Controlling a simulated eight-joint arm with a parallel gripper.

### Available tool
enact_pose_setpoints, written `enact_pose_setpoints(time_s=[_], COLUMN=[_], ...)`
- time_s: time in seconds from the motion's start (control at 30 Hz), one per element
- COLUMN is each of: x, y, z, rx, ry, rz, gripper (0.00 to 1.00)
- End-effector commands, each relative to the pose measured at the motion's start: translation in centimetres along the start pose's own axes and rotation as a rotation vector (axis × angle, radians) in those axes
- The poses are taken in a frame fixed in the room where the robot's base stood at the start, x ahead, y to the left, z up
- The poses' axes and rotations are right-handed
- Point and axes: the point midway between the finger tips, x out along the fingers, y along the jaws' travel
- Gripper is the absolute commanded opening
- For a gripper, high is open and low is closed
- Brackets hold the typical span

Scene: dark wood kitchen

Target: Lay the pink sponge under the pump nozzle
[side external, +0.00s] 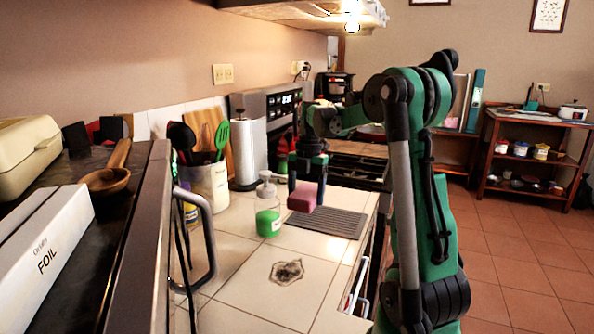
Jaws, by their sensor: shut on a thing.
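The pink sponge (301,198) hangs below my gripper (308,187), which is shut on it. The sponge is just right of the pump bottle (268,217), a clear bottle with green liquid and a white pump top. The pump nozzle (264,174) is at the top of the bottle, higher than the sponge. My fingertips are partly hidden by the gripper body.
A paper towel roll (246,153) and a utensil crock (207,184) stand behind the bottle.

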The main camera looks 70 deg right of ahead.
Motion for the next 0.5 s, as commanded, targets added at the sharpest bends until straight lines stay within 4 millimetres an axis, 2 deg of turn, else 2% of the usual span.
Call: enact_pose_setpoints(time_s=[0.1, 0.3, 0.5], x=[3.2, 7.8, 9.8], y=[0.0, 0.0, 0.0], z=[0.4, 1.0, 1.2], rx=[0.001, 0.002, 0.002], ry=[0.0, 0.0, 0.0], rz=[0.0, 0.0, 0.0], gripper=[0.14, 0.14, 0.14])
